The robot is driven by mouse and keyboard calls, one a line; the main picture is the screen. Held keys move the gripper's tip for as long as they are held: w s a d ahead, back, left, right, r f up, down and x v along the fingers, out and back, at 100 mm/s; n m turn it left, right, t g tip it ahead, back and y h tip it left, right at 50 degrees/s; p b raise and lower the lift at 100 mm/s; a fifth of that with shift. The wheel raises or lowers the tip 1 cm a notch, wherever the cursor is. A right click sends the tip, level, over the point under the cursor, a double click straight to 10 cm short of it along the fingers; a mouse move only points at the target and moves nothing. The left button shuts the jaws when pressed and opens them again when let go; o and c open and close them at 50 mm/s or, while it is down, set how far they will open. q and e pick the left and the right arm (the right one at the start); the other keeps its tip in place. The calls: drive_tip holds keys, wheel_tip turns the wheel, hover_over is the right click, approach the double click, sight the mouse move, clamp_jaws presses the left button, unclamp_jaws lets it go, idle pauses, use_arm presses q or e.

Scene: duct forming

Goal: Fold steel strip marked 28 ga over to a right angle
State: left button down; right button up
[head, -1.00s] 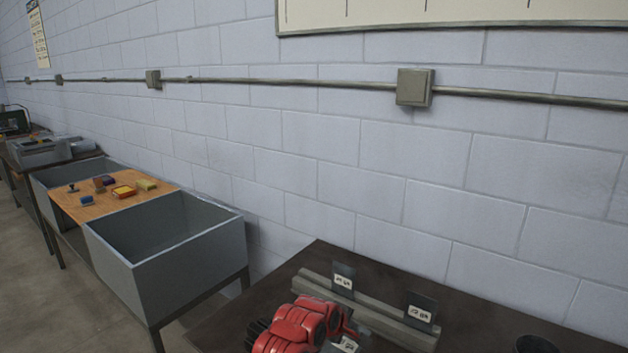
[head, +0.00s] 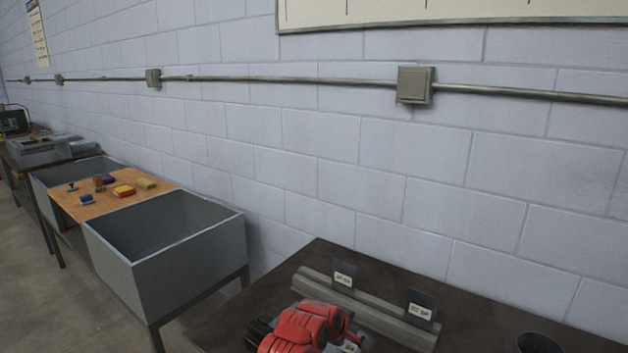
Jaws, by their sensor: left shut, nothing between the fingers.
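Two dark steel strips with white labels stand upright in a long grey bar (head: 385,318) on the dark bench: a left strip (head: 343,276) and a right strip (head: 422,309). Their label print is too small for me to read surely. My left gripper (head: 354,342), on a red arm, is low at the bottom edge, in front of the bar and below the left strip. It is shut and empty. Another pale label (head: 350,347) shows right by its fingers, mostly hidden by the gripper and the picture edge. My right gripper is out of view.
The dark bench top (head: 490,320) is clear right of the bar, except for a dark round container (head: 538,343) at the bottom edge. Left stand a grey open bin (head: 165,255) and a wooden board (head: 110,203) with several small coloured items. A block wall closes the back.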

use_arm(q)
drive_tip(key=shift+f, duration=1.05)
drive_tip(key=shift+w+d+r+p, duration=0.15)
drive_tip(key=shift+r+p, duration=0.2)
drive_tip(key=shift+r, duration=0.8)
drive_tip(key=shift+r+p, duration=0.7)
drive_tip(key=shift+r, duration=2.25)
